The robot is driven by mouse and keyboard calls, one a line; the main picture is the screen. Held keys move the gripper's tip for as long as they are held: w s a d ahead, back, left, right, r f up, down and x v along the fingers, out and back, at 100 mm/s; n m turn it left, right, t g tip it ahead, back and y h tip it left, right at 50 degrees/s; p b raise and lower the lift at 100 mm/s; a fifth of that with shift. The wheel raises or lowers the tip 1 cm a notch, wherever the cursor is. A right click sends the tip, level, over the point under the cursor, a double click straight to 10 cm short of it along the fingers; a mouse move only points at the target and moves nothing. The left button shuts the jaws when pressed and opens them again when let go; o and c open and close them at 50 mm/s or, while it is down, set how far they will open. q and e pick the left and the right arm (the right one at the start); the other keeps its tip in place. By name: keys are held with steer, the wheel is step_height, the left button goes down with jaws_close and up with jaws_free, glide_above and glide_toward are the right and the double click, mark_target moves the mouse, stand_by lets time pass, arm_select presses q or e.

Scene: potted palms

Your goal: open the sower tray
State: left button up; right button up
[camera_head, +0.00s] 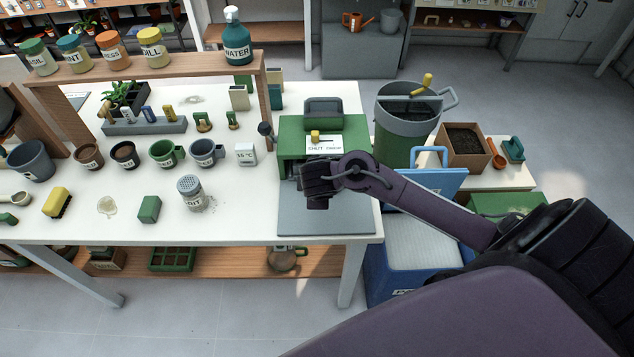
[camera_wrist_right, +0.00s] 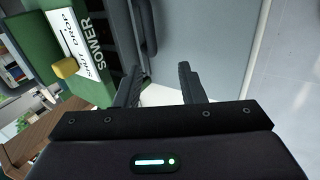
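The sower (camera_head: 292,137) is a green housing with a grey hopper on top, standing at the right end of the white table. Its lever has a yellow knob (camera_head: 315,134), which also shows in the right wrist view (camera_wrist_right: 65,68). A flat grey plate (camera_head: 340,222) extends in front; I cannot tell whether it is the tray or a base. My right gripper (camera_head: 316,195) is at the sower's front, above the plate, hiding part of the front. In the right wrist view its fingers (camera_wrist_right: 161,80) are apart with nothing between them, near a dark handle-like bar (camera_wrist_right: 149,28).
A blue cooler (camera_head: 425,240) and a green bin (camera_head: 402,140) stand right of the table. A grit shaker (camera_head: 191,193), a green block (camera_head: 149,209), mugs and pots lie left of the sower. A wooden shelf (camera_head: 180,67) with bottles stands behind.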

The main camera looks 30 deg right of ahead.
steer(key=x, duration=0.2)
steer(key=b+x, duration=0.1)
steer(key=x, duration=0.2)
steer(key=d+x, duration=0.1)
steer(key=x, duration=0.1)
steer(key=shift+w+d+b, duration=0.2)
steer(key=shift+w+b, duration=0.1)
steer(key=shift+w, duration=0.15)
jaws_close()
